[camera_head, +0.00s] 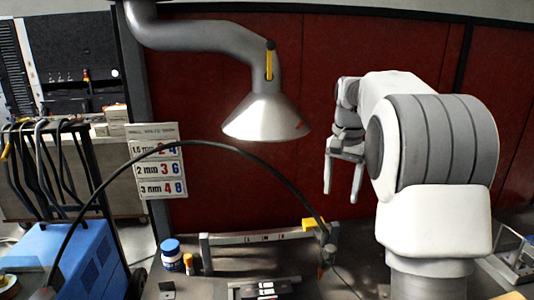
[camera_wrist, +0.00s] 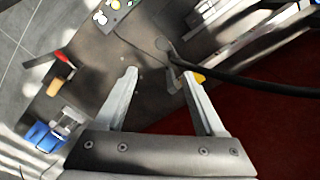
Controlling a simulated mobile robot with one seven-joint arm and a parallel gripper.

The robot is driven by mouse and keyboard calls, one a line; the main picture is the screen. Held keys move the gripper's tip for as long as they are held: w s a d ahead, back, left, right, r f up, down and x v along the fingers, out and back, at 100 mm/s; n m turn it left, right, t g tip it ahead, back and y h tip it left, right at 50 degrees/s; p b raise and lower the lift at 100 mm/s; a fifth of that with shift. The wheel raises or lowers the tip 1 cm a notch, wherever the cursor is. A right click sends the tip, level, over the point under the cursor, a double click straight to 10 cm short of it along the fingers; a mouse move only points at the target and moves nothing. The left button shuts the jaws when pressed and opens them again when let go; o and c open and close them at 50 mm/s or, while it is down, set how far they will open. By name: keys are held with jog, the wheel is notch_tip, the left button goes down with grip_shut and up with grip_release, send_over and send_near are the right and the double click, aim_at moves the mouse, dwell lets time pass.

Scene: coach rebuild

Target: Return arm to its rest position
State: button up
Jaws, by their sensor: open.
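My gripper (camera_head: 343,188) hangs from my raised white arm, fingers pointing down, right of centre in the head view. It is above the work table and in front of the red panel. In the wrist view the two fingers of my gripper (camera_wrist: 158,85) are spread apart with nothing between them. The grey table top (camera_wrist: 100,50) shows beyond them. My arm hides part of the table and panel on the right.
A metal extraction hood (camera_head: 266,118) hangs left of my gripper. A black cable (camera_head: 200,143) arcs across the front. A blue-lidded jar (camera_head: 171,255) and a metal frame with a yellow clamp (camera_head: 313,224) stand on the table. A blue machine (camera_head: 75,262) is at left.

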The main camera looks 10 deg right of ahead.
jog(key=s+a+r+n+t, duration=0.2)
jog(key=s+a+r, duration=0.2)
jog(key=s, duration=0.3)
jog(key=s+a+f+n+t, duration=0.1)
jog(key=s+a+n, duration=0.1)
jog(key=s, duration=0.5)
jog(key=s+a+f+n+t, duration=0.1)
jog(key=s+a+f+n, duration=0.1)
jog(key=s, duration=0.4)
jog(key=s+a+f+n+t, duration=0.1)
jog(key=s+a+f+n, duration=0.1)
jog(key=s, duration=0.5)
jog(key=shift+s+a+f+n+t, duration=0.3)
jog(key=shift+a+n, duration=0.2)
jog(key=shift+a, duration=0.35)
